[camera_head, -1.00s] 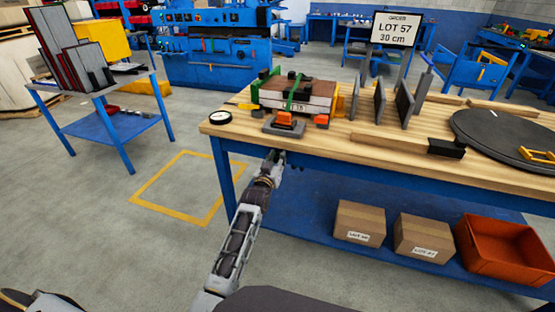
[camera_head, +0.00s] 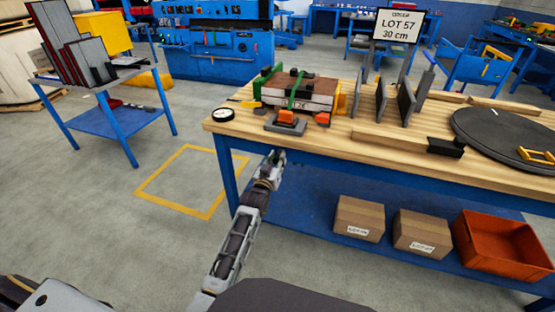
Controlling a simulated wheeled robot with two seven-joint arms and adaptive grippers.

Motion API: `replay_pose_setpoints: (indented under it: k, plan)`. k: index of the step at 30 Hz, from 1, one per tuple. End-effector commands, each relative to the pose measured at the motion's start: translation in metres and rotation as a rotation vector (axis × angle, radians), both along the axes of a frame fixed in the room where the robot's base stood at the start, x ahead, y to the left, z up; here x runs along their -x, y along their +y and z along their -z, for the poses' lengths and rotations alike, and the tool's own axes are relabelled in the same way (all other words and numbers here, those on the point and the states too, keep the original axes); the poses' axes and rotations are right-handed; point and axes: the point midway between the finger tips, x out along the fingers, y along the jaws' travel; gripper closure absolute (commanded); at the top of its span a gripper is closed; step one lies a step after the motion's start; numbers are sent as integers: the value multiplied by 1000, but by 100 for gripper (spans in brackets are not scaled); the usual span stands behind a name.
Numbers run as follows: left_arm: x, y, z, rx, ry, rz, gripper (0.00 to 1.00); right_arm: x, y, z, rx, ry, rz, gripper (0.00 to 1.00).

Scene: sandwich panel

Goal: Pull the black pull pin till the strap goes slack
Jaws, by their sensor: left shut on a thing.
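A brown-topped panel stack (camera_head: 318,88) sits on the wooden workbench (camera_head: 345,138) with a green strap (camera_head: 297,92) over it. A grey base with an orange-red block (camera_head: 287,117) lies in front of the stack. My left gripper (camera_head: 278,156) is at the bench's front edge, below this block and apart from the stack. It is shut on a small dark thing, apparently the black pull pin, largely hidden by the fingers. I cannot tell whether the strap is tight or slack. My right gripper is not in view.
A round gauge (camera_head: 223,114) lies at the bench's left corner. Grey upright plates (camera_head: 381,98) and a dark turntable (camera_head: 495,135) are to the right. Boxes (camera_head: 358,219) and an orange bin (camera_head: 495,245) stand on the lower shelf.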

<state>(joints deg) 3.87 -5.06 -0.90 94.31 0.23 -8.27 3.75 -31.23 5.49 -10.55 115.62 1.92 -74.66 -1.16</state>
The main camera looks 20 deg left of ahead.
Motion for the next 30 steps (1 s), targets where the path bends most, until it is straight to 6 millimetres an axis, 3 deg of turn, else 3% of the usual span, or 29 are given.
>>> replay_pose_setpoints:
  k: [1, 2, 6, 20, 30]
  plan:
    - [0, 0, 1, 0, 2, 0, 100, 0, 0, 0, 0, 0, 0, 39]
    - [0, 0, 1, 0, 2, 0, 69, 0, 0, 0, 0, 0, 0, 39]
    - [0, 0, 1, 0, 1, 0, 51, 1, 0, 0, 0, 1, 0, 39]
    - [2, 0, 1, 0, 0, 0, 50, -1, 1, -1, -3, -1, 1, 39]
    - [20, 0, 1, 0, 2, 0, 50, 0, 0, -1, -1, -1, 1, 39]
